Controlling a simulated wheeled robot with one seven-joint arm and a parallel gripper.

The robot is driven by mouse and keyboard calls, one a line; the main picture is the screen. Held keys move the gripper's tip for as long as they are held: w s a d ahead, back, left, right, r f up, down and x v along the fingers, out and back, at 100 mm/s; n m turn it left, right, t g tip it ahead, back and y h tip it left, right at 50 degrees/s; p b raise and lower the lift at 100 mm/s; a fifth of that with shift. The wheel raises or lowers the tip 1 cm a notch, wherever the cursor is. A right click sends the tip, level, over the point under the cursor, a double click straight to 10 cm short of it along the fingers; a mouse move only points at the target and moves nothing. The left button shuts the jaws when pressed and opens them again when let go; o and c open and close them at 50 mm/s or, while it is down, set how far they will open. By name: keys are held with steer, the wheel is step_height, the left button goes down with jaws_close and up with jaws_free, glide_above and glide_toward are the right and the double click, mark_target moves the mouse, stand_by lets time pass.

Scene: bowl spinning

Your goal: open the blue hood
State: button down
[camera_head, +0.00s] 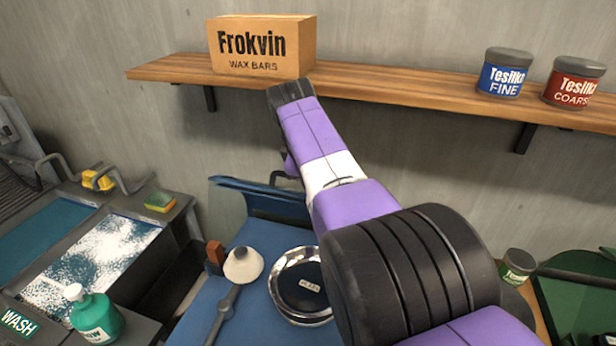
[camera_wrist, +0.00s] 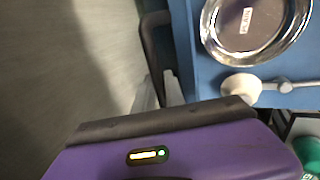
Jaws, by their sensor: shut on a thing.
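The blue hood (camera_head: 258,200) stands tilted up at the back of the blue station in the head view, its right part hidden behind my arm. My gripper (camera_head: 289,164) is mostly hidden behind my forearm, with a small purple part showing at the hood's upper edge.
A shiny bowl (camera_head: 291,312) and a white knob on a grey arm (camera_head: 243,266) sit on the blue station. The wooden shelf (camera_head: 400,94) bears a Frokvin box (camera_head: 262,47) and two jars. A green bottle (camera_head: 96,317) stands at lower left.

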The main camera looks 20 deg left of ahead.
steer(key=shift+s+f, duration=0.15)
steer(key=shift+f, duration=0.05)
steer(key=c, duration=1.4)
jaws_free()
steer(key=shift+r, duration=0.1)
steer(key=shift+v, duration=1.25)
steer(key=shift+b+v, duration=0.45)
steer(key=shift+v, duration=2.25)
